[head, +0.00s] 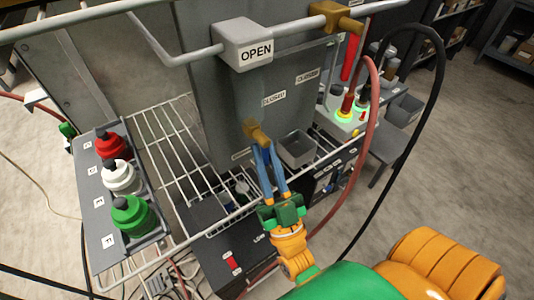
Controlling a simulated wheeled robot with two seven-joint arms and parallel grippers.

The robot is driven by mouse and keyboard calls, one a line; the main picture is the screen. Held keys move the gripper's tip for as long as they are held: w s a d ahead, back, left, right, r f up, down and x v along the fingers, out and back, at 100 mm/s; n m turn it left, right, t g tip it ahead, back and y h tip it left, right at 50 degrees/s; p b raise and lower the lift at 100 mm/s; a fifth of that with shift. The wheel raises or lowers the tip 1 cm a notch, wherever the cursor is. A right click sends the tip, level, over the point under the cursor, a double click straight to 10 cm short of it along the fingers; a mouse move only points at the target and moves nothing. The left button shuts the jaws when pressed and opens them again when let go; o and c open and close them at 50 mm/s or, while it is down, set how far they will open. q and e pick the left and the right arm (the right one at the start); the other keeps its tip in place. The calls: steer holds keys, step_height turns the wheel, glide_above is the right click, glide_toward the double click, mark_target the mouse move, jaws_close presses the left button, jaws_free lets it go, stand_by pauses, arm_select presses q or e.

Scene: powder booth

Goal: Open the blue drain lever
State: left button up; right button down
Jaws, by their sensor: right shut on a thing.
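The blue drain lever (264,168) slants down from a brass-coloured valve (257,132) at the lower part of the grey hopper. It shows as two blue strips with a dark gap between them. My right gripper (281,207), green on an orange wrist, comes from below and is shut on the lever's lower end. The exact contact is partly hidden by the green jaw parts. My left gripper is not in view.
A white wire shelf (170,130) lies left of the lever. A rack (98,212) of red, white and green bottles stands at left. A grey bin (297,149) sits close right of the lever. Red and black hoses (440,75) arch at right. An OPEN sign block (245,45) hangs above.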

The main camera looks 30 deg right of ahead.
mark_target(266, 164)
steer(key=shift+r+h, duration=0.1)
steer(key=shift+h, duration=0.2)
steer(key=c, duration=0.8)
jaws_free()
steer(key=shift+c, duration=0.2)
steer(key=b+v, duration=0.3)
steer(key=v, duration=0.3)
steer(key=shift+s+f, duration=0.1)
steer(key=shift+f, duration=0.3)
steer(key=shift+s+a, duration=0.1)
steer(key=shift+s, duration=0.15)
